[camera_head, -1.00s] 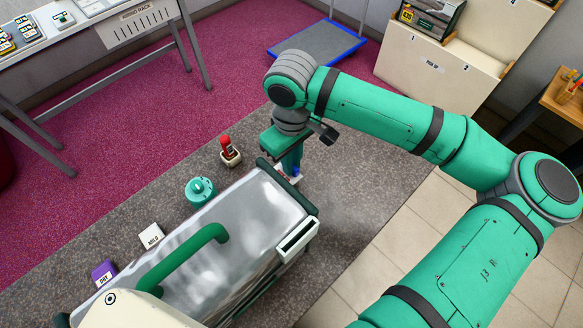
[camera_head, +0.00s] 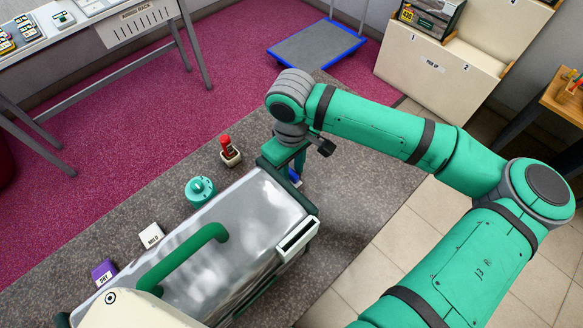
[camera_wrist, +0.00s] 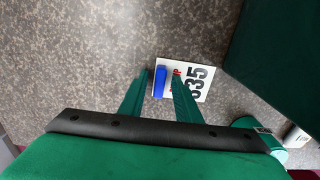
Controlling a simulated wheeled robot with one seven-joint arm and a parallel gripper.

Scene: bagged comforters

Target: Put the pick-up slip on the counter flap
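The pick-up slip (camera_wrist: 196,82) is a white card with large dark digits, a red mark and a blue block (camera_wrist: 160,82) on it. It lies on the grey speckled counter surface (camera_wrist: 90,60). My gripper (camera_wrist: 160,74) is open, its two green fingers on either side of the blue block with a small gap showing. In the head view my gripper (camera_head: 291,172) points down just beyond the right end of the silvery case; the slip is mostly hidden there, with some blue showing. I cannot tell which part of the counter (camera_head: 350,215) is the flap.
A large silvery case (camera_head: 230,240) with a green handle stands close to my gripper. A red-topped item (camera_head: 229,152), a teal round item (camera_head: 200,190), a white block (camera_head: 151,236) and a purple block (camera_head: 103,272) line its far side. The counter is clear to its right.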

